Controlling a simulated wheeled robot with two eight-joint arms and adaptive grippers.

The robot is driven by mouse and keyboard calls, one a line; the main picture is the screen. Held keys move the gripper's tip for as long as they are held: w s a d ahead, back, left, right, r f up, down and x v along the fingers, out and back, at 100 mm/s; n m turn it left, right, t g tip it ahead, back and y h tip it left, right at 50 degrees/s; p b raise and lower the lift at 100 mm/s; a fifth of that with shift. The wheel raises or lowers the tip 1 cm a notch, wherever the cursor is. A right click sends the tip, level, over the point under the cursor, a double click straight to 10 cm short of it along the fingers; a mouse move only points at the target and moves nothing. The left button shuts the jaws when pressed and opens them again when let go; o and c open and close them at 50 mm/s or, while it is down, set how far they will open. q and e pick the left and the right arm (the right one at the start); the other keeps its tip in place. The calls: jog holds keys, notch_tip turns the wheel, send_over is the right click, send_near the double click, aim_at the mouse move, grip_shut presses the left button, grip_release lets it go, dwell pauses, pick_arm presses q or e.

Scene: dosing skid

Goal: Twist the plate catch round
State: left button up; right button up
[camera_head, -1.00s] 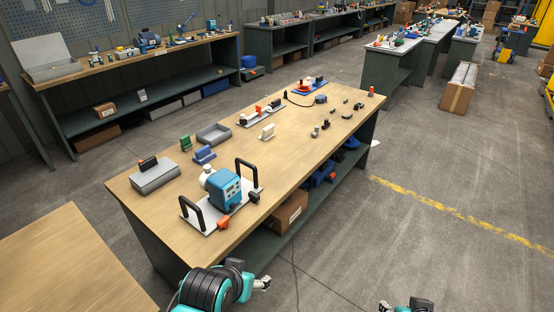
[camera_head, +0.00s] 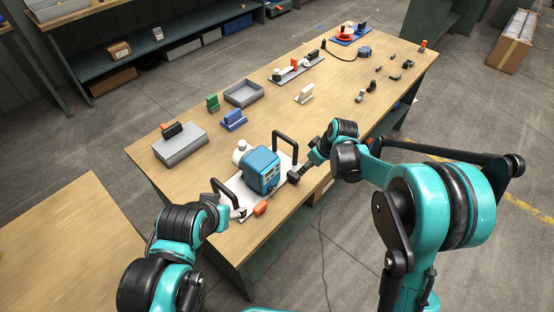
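A white base plate (camera_head: 243,193) with two black loop handles (camera_head: 285,147) carries a blue pump unit (camera_head: 263,170) and lies near the bench's front edge. An orange piece (camera_head: 261,208) sits at the plate's front edge, and a small black piece (camera_head: 293,177) is at its right end. I cannot tell which of them is the plate catch. My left gripper (camera_head: 239,213) is at the plate's front left end, by the left handle and left of the orange piece. My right gripper (camera_head: 302,171) is at the right end, close to the black piece. Finger gaps and contact are too small to judge.
A grey case (camera_head: 180,148), a green block (camera_head: 212,102), a blue block (camera_head: 234,120) and a grey tray (camera_head: 244,94) stand behind the plate. Small dark parts (camera_head: 372,86) lie farther right.

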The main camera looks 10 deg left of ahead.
aim_at(294, 174)
jog(key=shift+n, duration=0.3)
jog(key=b+x, duration=0.1)
jog(key=x, duration=0.5)
jog(key=a+b+x, duration=0.1)
jog(key=x, duration=0.2)
jog(key=shift+w+a+f+b, duration=0.1)
jog(key=shift+w+a+b, duration=0.1)
jog(key=shift+w+b, duration=0.2)
pick_arm(q)
jog(key=shift+w+a+f, duration=0.1)
jog(key=shift+a+f, duration=0.05)
jog(key=shift+f, duration=0.5)
jog(key=shift+w+a+f, duration=0.1)
jog(key=shift+a+f, duration=0.05)
jog(key=shift+f, duration=0.45)
pick_arm(e)
grip_shut()
